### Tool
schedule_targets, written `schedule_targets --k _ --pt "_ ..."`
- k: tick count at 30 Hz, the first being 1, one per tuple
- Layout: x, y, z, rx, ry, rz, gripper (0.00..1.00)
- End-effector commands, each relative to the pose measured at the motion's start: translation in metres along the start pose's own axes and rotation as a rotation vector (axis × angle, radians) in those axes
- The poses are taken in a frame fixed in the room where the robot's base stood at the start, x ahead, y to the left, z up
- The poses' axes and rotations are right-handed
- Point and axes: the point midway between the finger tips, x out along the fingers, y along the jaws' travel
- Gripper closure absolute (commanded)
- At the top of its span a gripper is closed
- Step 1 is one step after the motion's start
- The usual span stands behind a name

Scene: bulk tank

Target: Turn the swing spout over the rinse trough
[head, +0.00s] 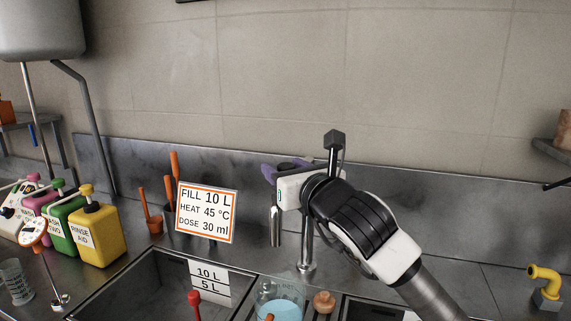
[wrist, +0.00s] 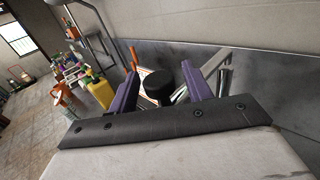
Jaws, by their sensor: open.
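The swing spout (head: 276,227) is a metal tube whose end hangs down at the left of its upright post (head: 306,255), at the back of the sinks. My gripper (head: 280,168) is at spout height, its white body covering much of the spout's arm. Its purple fingers are apart in the wrist view (wrist: 176,68). A black round knob (wrist: 158,83) shows between them, and I cannot tell whether either finger touches it. A basin (head: 140,275) lies at left and a second one (head: 372,310) at right, partly hidden by my arm. I cannot tell which is the rinse trough.
A sign (head: 206,212) stands behind the left basin. A yellow jug (head: 97,233) and other coloured containers stand at far left. A clear vessel of blue liquid (head: 280,305) is below the spout. A yellow elbow pipe (head: 546,275) is at far right.

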Motion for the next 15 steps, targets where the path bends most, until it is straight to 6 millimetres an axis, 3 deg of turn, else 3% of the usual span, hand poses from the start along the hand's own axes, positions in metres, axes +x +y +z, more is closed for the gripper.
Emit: schedule_targets --k 7,15 --pt "0.0000 0.0002 -0.0003 0.000 0.000 0.000 0.52" --pt "0.0000 0.0002 -0.0002 0.000 0.000 0.000 0.87"
